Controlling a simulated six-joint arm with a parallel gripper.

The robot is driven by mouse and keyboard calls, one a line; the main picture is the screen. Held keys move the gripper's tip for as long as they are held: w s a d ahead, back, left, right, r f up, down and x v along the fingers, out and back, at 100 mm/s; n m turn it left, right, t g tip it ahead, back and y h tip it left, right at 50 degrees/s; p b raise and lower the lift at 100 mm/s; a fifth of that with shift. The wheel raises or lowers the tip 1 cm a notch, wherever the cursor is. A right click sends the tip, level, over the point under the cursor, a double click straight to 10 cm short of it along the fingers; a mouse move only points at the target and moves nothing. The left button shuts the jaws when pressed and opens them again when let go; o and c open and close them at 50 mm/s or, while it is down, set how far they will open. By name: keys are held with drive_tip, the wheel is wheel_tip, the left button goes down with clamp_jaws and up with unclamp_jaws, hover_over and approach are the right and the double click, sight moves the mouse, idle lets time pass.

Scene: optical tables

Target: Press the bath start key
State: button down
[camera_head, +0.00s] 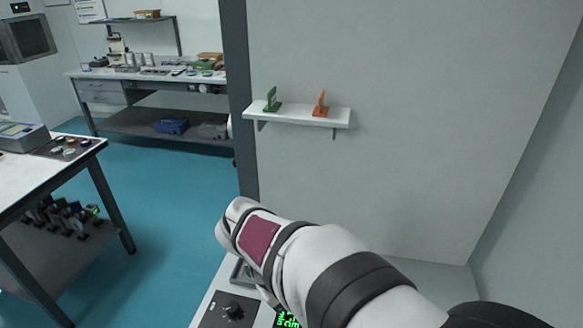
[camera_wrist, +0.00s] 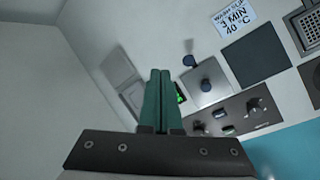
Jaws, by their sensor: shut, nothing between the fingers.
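My gripper (camera_wrist: 159,73) is shut and empty, with its green fingers side by side. In the wrist view it points at the pale bench surface, just left of a small green-lit display (camera_wrist: 181,97) that the fingers partly hide. I cannot tell which of these is the bath start key. In the head view my arm covers most of the bench; part of the control panel (camera_head: 217,308) and the green display (camera_head: 288,319) show below it. The fingers are hidden there.
A wall shelf (camera_head: 300,115) holds green and orange holders.

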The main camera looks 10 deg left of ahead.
drive_tip(key=a+f+n+t, duration=0.2)
drive_tip(key=a+f+n, duration=0.1)
drive_tip(key=a, duration=0.5)
drive_tip(key=a+f+n+t, duration=0.2)
drive_tip(key=a+n, duration=0.3)
drive_tip(key=a, duration=0.4)
drive_tip(key=a+f+n+t, duration=0.3)
drive_tip(key=a+f+n, duration=0.1)
drive_tip(key=a, duration=0.4)
drive_tip(key=shift+s+a+f+n+y, duration=0.15)
drive_tip(key=shift+s+f+n+y, duration=0.15)
drive_tip(key=shift+s+f+n, duration=0.1)
drive_tip(key=shift+f, duration=4.35)
drive_tip(key=shift+f, duration=0.4)
